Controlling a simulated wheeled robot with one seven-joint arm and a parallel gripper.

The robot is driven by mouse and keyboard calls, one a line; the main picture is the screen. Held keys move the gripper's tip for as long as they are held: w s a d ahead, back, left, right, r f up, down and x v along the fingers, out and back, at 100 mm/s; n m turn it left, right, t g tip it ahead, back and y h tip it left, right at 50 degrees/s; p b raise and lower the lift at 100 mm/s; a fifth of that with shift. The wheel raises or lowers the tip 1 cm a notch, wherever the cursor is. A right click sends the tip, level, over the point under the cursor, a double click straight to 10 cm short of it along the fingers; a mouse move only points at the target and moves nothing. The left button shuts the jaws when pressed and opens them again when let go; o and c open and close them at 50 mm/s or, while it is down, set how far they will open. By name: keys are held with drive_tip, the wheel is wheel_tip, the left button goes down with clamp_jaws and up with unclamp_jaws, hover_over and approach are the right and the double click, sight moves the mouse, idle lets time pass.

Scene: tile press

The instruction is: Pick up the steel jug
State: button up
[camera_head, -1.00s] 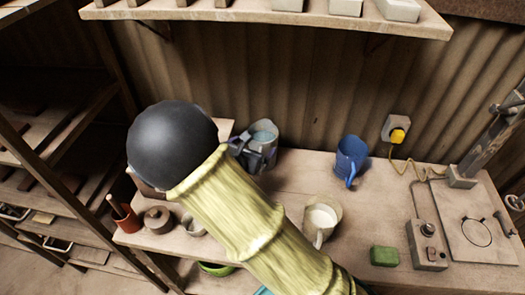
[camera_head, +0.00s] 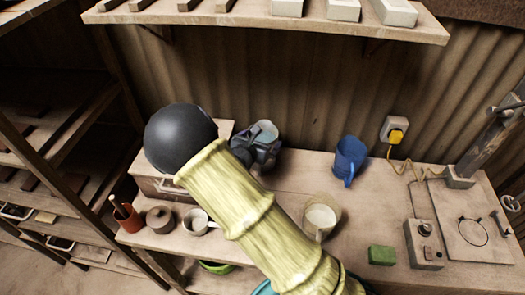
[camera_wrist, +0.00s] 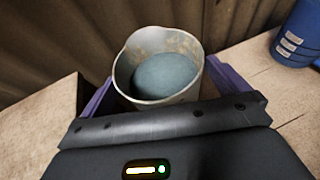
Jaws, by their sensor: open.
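The steel jug (camera_wrist: 160,45) is a pale grey, round vessel with a spout and grey-blue contents, seen from above in the wrist view. My gripper (camera_wrist: 156,82) is open, with one purple finger on each side of the jug. I cannot tell whether either finger touches it. In the head view the jug (camera_head: 266,129) stands at the back of the bench, its lower part hidden behind my gripper (camera_head: 258,146).
A blue jug (camera_head: 350,157) stands to the right at the back. A cream jug (camera_head: 321,217) stands nearer the front. A wooden box (camera_head: 160,180) is left of my gripper. A green block (camera_head: 382,255) and a control box (camera_head: 424,243) lie at right. A shelf (camera_head: 250,22) hangs above.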

idle(0.4)
drive_tip(key=shift+r, duration=0.1)
drive_tip(key=c, duration=1.2)
drive_tip(key=shift+r, duration=0.2)
drive_tip(key=shift+r, duration=4.75)
